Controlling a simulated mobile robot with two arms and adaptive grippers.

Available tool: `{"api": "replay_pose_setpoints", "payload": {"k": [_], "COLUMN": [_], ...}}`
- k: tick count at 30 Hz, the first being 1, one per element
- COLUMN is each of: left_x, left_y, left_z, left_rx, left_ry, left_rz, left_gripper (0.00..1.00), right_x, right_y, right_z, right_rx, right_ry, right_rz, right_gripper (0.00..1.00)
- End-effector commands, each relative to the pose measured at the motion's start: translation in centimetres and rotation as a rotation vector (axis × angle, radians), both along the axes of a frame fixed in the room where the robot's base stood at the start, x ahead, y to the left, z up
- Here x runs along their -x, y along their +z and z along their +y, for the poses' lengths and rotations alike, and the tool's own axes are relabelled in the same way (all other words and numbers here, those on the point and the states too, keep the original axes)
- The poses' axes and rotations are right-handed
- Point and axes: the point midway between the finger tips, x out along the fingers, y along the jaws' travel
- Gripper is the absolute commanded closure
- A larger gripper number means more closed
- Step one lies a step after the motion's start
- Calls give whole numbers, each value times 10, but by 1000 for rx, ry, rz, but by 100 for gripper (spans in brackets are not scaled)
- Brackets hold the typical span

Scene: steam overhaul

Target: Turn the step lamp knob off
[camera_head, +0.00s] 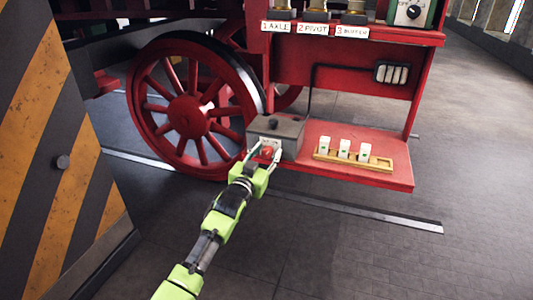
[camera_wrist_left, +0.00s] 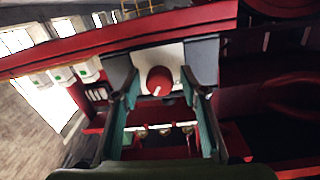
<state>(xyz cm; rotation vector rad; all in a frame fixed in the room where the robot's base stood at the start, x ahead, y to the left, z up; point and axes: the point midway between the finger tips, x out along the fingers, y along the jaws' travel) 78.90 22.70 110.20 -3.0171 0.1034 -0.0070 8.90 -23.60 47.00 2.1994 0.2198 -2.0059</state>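A red round knob (camera_head: 267,152) with a white mark sits on the front of a grey box (camera_head: 287,132) on the red step. In the left wrist view the knob (camera_wrist_left: 159,80) shows on a pale plate. My left gripper (camera_head: 264,152) is open in front of the box. Its fingers stand on either side of the knob, with gaps between them and the knob in the left wrist view (camera_wrist_left: 161,88). The fingers partly hide the box front in the head view. My right gripper is not in view.
A yellow tray (camera_head: 382,163) with three white blocks stands on the red step (camera_head: 330,178), right of the box. A large red wheel (camera_head: 190,115) is at the left. A striped panel (camera_head: 62,150) fills the left edge. A black dial (camera_head: 414,12) is at upper right. Floor at right is clear.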

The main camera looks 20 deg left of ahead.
Motion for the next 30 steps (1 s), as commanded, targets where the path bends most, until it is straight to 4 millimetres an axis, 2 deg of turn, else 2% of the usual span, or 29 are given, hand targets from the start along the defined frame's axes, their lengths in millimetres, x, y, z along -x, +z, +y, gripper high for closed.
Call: {"api": "replay_pose_setpoints", "payload": {"k": [3, 7, 8, 20, 30], "left_x": [0, 0, 0, 0, 0], "left_y": [0, 0, 0, 0, -1], "left_z": [0, 0, 0, 0, 0], "left_rx": [0, 0, 0, 51, 292], "left_ry": [0, 0, 0, 0, 1], "left_rz": [0, 0, 0, 3, 11], "left_gripper": [63, 96, 99, 99, 99], "right_x": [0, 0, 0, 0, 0], "right_y": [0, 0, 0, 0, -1], "right_z": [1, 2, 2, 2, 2], "right_rx": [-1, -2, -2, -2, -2], "right_ry": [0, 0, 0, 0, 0], "right_rz": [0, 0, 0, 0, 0], "right_gripper": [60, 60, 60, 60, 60]}}
